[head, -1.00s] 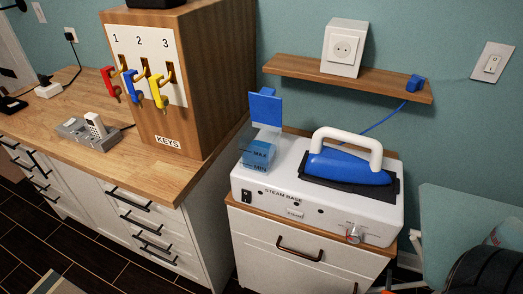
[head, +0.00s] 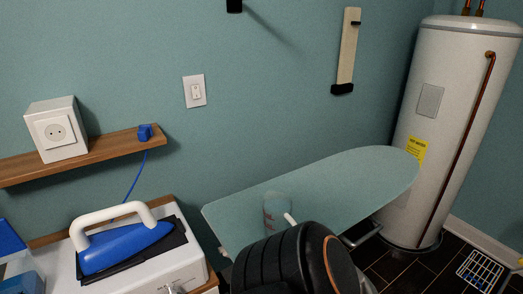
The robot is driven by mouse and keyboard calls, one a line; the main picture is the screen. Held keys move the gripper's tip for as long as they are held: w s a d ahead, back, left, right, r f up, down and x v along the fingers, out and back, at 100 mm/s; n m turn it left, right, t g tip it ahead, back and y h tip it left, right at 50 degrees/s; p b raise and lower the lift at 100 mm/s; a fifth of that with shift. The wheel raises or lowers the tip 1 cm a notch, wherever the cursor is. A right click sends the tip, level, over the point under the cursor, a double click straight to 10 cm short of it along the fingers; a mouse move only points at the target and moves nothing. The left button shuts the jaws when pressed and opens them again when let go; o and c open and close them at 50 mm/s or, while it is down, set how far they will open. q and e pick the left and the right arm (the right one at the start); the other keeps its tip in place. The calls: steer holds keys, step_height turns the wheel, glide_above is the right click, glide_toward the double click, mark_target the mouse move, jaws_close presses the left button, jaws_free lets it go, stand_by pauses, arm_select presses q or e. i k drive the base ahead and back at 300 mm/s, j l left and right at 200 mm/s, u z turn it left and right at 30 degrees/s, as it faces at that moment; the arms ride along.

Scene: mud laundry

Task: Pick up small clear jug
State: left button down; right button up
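A small clear jug (head: 275,208) stands on the pale teal ironing board (head: 345,180), near its left part. Its lower part is hidden behind a black ribbed part of my own arm in the foreground. A short white piece, perhaps its handle, shows at its right side. Neither of my grippers is in view, so I cannot see their fingers.
A steam base (head: 185,262) with a blue iron (head: 125,248) stands at lower left. A shelf (head: 100,155) with a white socket box (head: 58,130) is above it. A white water heater (head: 440,130) stands right. The board's right half is clear.

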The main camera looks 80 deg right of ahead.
mark_target(277, 207)
steer(key=z, duration=0.45)
steer(key=l+z, duration=0.1)
steer(key=z, duration=0.75)
steer(key=l+z, duration=0.1)
steer(key=z, duration=0.75)
steer(key=l+z, duration=0.1)
steer(key=z, duration=0.3)
steer(key=u, duration=1.95)
steer(key=z, duration=1.95)
